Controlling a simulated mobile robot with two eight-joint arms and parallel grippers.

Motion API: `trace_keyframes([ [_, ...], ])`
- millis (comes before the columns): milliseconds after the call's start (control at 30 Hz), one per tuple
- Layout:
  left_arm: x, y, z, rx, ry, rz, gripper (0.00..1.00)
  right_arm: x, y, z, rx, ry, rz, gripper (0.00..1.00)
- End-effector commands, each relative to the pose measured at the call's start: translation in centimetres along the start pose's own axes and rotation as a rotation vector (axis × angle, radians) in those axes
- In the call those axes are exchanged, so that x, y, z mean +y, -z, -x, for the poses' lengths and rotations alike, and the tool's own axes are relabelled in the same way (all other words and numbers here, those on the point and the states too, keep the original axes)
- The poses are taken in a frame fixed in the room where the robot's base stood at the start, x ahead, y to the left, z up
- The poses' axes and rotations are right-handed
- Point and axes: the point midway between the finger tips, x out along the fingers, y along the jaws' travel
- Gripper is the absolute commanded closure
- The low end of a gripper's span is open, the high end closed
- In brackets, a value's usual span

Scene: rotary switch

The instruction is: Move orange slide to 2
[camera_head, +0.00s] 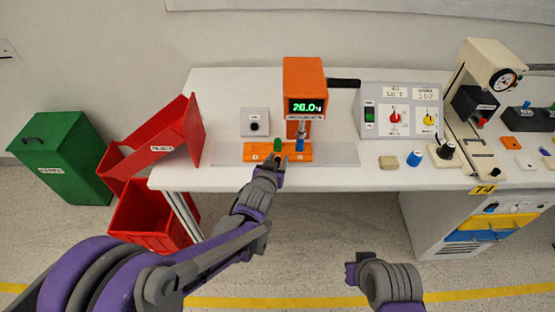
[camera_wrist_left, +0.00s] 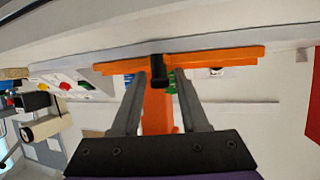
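The orange slide (camera_head: 250,151) is a flat bar on a pale base plate (camera_head: 340,153) at the table's front, below the orange press with a green display (camera_head: 305,80). It carries a green piece (camera_head: 277,145) and a blue piece (camera_head: 299,145). My left gripper (camera_head: 275,161) is at the slide's front edge, near its middle. In the left wrist view the slide (camera_wrist_left: 220,55) crosses beyond the fingertips, and a black knob (camera_wrist_left: 159,72) on its front lies between the two spread fingers, with gaps on both sides. My right gripper (camera_head: 353,268) is low, away from the table; its opening is unclear.
A grey control box (camera_head: 400,98) with knobs stands right of the press. A small grey button box (camera_head: 254,121) stands left of it. A red tilted bin (camera_head: 160,135) is at the table's left end. Loose knobs and a beige press (camera_head: 483,60) are on the right.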

Motion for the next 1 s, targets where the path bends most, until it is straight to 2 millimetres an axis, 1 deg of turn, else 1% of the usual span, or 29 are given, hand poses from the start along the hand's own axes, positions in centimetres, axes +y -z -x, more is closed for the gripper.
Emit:
trace_keyframes([
  [33, 0.0, 0.0, 0.01, 0.0, 0.0, 0.0, 0.67, 0.0, 0.0, 0.0, 0.0, 0.0, 0.0, 1.0],
  [167, 0.0, 0.0, 0.02, 0.0, 0.0, 0.0, 0.9, 0.0, 0.0, 0.0, 0.0, 0.0, 0.0, 1.0],
  [200, 0.0, 0.0, 0.02, 0.0, 0.0, 0.0, 0.97, 0.0, 0.0, 0.0, 0.0, 0.0, 0.0, 1.0],
  [233, 0.0, 0.0, 0.02, 0.0, 0.0, 0.0, 1.0, 0.0, 0.0, 0.0, 0.0, 0.0, 0.0, 1.0],
  [1000, 0.01, 0.0, 0.03, 0.0, 0.0, 0.0, 1.0, 0.0, 0.0, 0.0, 0.0, 0.0, 0.0, 1.0],
])
